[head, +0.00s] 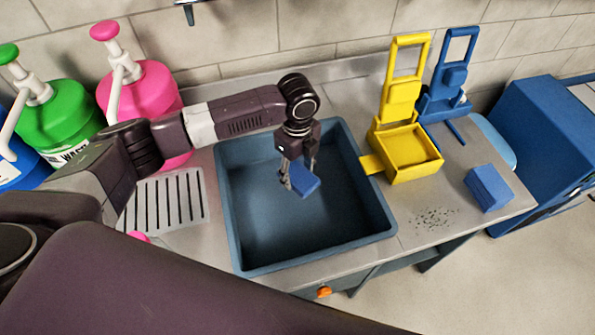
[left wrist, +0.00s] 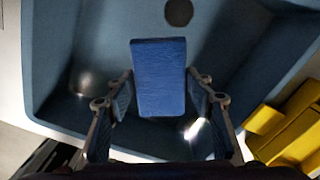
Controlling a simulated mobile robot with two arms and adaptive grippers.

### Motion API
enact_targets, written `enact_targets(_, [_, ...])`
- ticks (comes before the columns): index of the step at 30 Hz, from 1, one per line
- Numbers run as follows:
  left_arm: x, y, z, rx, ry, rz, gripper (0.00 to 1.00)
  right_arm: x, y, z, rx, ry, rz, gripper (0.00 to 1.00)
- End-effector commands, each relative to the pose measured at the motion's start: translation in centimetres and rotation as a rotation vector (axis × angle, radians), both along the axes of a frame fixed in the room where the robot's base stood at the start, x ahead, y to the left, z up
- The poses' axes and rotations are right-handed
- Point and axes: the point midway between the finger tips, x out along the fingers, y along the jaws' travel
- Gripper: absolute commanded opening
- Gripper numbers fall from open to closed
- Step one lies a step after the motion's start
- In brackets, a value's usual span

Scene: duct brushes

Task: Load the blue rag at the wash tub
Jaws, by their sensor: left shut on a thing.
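The wash tub (head: 240,230) is a blue-grey square basin set in the metal counter. My left gripper (head: 303,185) hangs over the tub, pointing down, shut on a blue rag (head: 304,181) folded into a block. In the left wrist view the rag (left wrist: 159,78) sits between the two fingers (left wrist: 160,100), with the tub floor and a dark round drain beyond it. I cannot tell whether the rag touches the tub floor. A second blue block-shaped cloth (head: 488,188) lies on the counter at the right. My right gripper is not in view.
Pink (head: 143,95) and green (head: 57,120) pump jugs stand at the left, behind a slotted drain grid (head: 165,200). A yellow holder (head: 408,150) and a blue holder (head: 445,100) stand right of the tub. Dark specks (head: 434,218) lie on the counter.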

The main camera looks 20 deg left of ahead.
Motion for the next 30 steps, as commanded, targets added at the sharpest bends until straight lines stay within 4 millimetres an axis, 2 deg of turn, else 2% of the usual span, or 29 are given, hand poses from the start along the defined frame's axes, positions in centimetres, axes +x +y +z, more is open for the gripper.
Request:
enact_targets(1, [0.0, 0.0, -1.0, 0.000, 0.000, 0.000, 0.29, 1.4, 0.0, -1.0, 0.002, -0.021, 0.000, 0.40])
enact_targets(5, [-0.1, 0.0, -2.0, 0.000, 0.001, 0.000, 0.29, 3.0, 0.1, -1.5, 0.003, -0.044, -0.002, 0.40])
enact_targets(8, [-0.1, 0.0, -3.0, 0.000, 0.001, 0.001, 0.29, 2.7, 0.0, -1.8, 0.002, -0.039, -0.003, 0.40])
enact_targets(17, [-0.1, 0.0, -6.0, 0.000, 0.001, 0.000, 0.29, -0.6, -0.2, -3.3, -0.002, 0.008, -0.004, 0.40])
enact_targets(24, [0.0, 0.0, -7.8, 0.000, 0.001, 0.001, 0.29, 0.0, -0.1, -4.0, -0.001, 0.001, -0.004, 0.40])
enact_targets(30, [0.0, 0.0, -8.1, -0.001, 0.000, 0.000, 0.29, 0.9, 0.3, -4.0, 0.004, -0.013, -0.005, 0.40])
